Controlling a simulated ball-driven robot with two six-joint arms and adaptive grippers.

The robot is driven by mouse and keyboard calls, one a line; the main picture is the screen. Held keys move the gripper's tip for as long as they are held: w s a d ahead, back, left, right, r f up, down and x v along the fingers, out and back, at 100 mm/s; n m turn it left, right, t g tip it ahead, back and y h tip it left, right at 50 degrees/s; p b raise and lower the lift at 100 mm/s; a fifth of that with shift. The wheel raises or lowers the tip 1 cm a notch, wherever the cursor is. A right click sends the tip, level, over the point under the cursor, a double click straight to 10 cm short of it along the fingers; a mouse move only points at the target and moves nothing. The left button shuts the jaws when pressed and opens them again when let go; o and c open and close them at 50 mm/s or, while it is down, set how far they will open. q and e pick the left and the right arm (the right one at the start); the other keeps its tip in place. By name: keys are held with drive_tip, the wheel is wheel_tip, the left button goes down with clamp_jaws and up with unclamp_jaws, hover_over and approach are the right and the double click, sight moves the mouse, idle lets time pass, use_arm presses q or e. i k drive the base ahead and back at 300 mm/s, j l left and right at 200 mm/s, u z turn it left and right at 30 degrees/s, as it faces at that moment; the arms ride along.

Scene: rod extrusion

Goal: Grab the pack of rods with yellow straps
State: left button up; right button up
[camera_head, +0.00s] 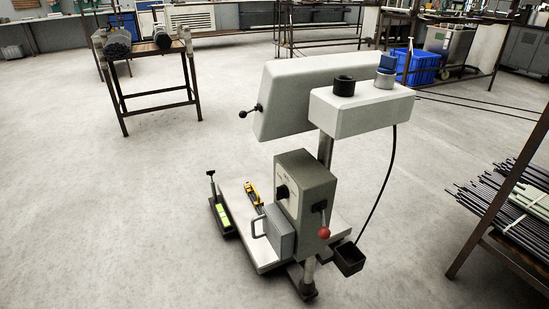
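Two dark bundles that look like rods, a left one (117,46) and a right one (162,39), lie on a brown metal-framed table (158,93) at the back left. A light band shows near each bundle, but its colour is too small to tell. Many loose dark rods (478,196) and some pale green ones (531,203) lie on a low rack (502,250) at the right edge. I cannot make out yellow straps on any of them. Neither of my grippers is in view.
A grey machine (362,108) with a red-knobbed control box (303,190) stands in the middle. Its base (238,214) holds a yellow tool (254,194). A blue crate (417,67) is at the back right. Floor is clear at left and right of the machine.

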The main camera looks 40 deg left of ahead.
sight(252, 190)
drive_tip(key=u, duration=1.5)
drive_tip(key=i+j+u, duration=0.7)
drive_tip(key=u, duration=0.15)
drive_tip(key=i+j+u, duration=0.15)
drive_tip(key=i+u, duration=0.25)
drive_tip(key=i+z, duration=0.65)
drive_tip(key=i+j+z, duration=0.15)
drive_tip(key=i+z, duration=0.2)
drive_tip(key=i+l+z, duration=0.15)
drive_tip(key=i+z, duration=0.3)
drive_tip(key=i+l+z, duration=0.1)
drive_tip(key=i+z, duration=0.2)
drive_tip(key=z, duration=0.15)
drive_tip(key=i+j+z, duration=0.1)
drive_tip(key=i+z, duration=0.35)
drive_tip(key=k, duration=0.1)
